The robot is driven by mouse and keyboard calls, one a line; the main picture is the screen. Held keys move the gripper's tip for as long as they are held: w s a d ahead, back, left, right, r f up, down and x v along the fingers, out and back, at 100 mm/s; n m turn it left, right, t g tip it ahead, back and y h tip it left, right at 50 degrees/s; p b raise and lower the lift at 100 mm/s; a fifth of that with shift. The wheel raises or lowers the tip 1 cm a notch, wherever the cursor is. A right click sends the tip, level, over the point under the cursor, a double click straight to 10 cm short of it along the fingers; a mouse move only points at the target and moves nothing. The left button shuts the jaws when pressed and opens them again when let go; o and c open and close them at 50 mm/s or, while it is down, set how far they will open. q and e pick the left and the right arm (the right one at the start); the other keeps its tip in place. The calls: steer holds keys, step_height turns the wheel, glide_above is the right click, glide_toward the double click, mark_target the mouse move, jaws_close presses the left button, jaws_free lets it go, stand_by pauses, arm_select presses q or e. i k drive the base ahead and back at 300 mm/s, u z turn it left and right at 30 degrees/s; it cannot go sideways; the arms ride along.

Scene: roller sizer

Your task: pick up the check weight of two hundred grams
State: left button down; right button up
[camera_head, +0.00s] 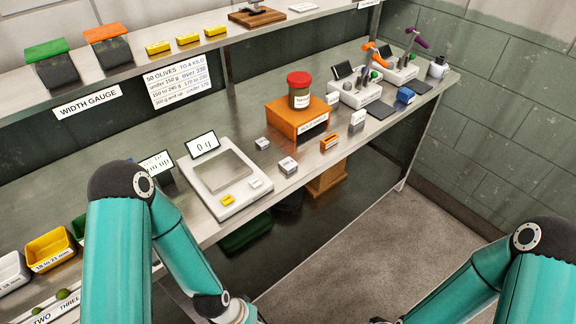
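Two small grey metal blocks lie on the steel bench right of the scale: one farther back (263,143) and one nearer the front edge (288,165). They look like check weights, but their markings are too small to read, so I cannot tell which is two hundred grams. The scale (237,205) reads about zero; its plate is bare, with a yellow and a white button in front. My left arm reaches down to the bottom edge and my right arm enters at bottom right. Both grippers' fingers are out of the picture.
An orange box (297,118) bears a red-lidded jar (299,91). A small orange block (329,143) and a white-grey block (357,121) stand near the front edge. Two white instruments (362,94) stand farther right. The floor ahead is clear.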

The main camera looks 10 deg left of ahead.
mark_target(287, 164)
steer(key=z, duration=0.1)
steer(key=i, duration=0.2)
steer(key=u, duration=2.7)
steer(key=k, duration=1.05)
steer(key=z, duration=1.2)
steer(key=i, duration=0.8)
steer(key=u, duration=0.45)
